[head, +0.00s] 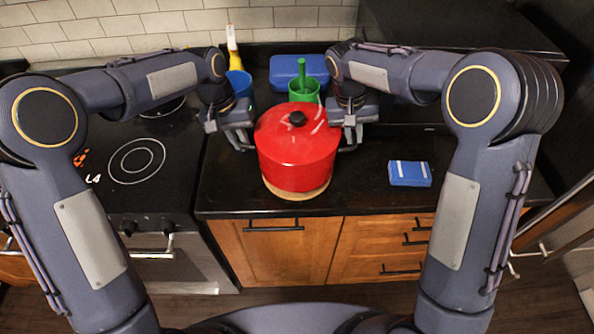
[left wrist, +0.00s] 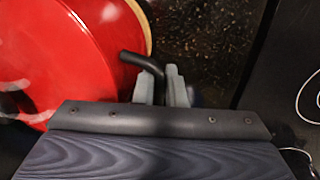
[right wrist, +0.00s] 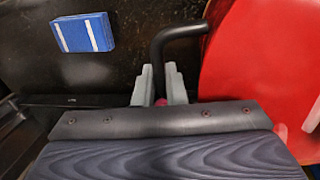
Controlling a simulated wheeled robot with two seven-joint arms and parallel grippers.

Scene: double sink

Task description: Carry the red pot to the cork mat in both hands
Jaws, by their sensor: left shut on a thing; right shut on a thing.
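The red pot (head: 297,150) with its lid and black knob is on or just above the round cork mat (head: 297,192); I cannot tell whether they touch. The mat's front edge shows below the pot, and a curved piece of its rim shows in the left wrist view (left wrist: 143,22). My left gripper (head: 243,145) is shut on the pot's left black handle (left wrist: 140,60). My right gripper (head: 347,143) is shut on the right black handle (right wrist: 180,35). The pot looks level. Most of the mat is hidden under the pot.
A blue box with white stripes (head: 410,173) lies on the dark counter to the right. Behind the pot stand a green cup (head: 304,92), a blue cup (head: 240,84) and a blue container (head: 285,68). The stove (head: 137,160) is at left. The counter's front edge is close.

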